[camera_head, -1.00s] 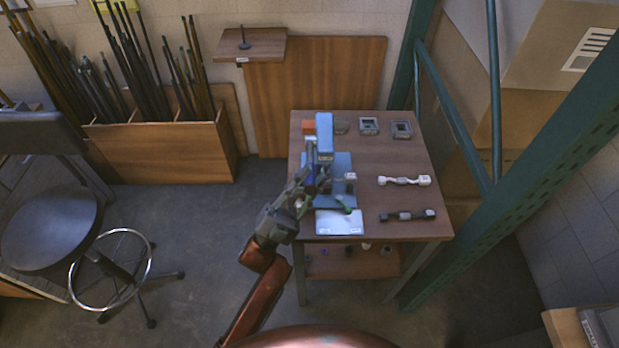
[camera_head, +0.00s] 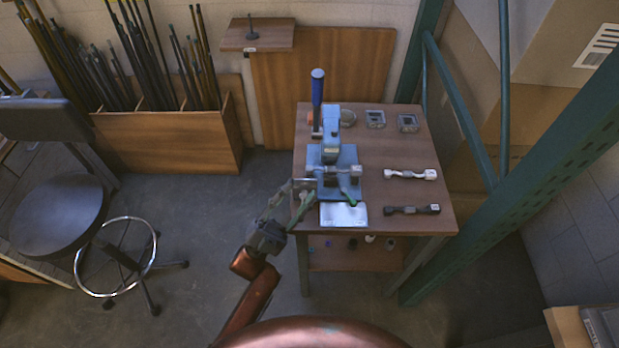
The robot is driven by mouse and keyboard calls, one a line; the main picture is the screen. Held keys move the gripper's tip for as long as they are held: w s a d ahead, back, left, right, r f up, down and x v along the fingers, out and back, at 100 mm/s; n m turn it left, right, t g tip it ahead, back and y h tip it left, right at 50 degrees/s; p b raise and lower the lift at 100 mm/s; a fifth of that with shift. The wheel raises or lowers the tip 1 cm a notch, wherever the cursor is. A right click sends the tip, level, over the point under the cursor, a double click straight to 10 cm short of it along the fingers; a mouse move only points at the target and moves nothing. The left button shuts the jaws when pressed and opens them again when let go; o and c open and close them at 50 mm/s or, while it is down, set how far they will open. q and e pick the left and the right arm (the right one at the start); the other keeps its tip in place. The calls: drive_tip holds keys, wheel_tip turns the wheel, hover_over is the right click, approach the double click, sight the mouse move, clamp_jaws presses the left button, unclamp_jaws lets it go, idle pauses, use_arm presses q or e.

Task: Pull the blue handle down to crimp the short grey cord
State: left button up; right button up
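The blue press (camera_head: 330,155) stands on the wooden table (camera_head: 395,235). Its blue handle (camera_head: 317,90) points upright at the back left of the press. A short grey cord (camera_head: 340,170) appears to lie across the front of the press; its ends are too small to make out. My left gripper (camera_head: 304,196) is at the left front edge of the press, well below the handle and apart from it. Its fingers look spread with nothing clearly between them. My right gripper is out of view.
A white cord (camera_head: 410,174) and a dark grey cord (camera_head: 412,210) lie on the table's right side. Two square grey parts (camera_head: 375,119) (camera_head: 407,123) sit behind. A pale sheet (camera_head: 343,214) lies before the press. A green rack post (camera_head: 500,185) stands close on the right.

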use_arm(q)
drive_tip(key=shift+v, duration=2.2)
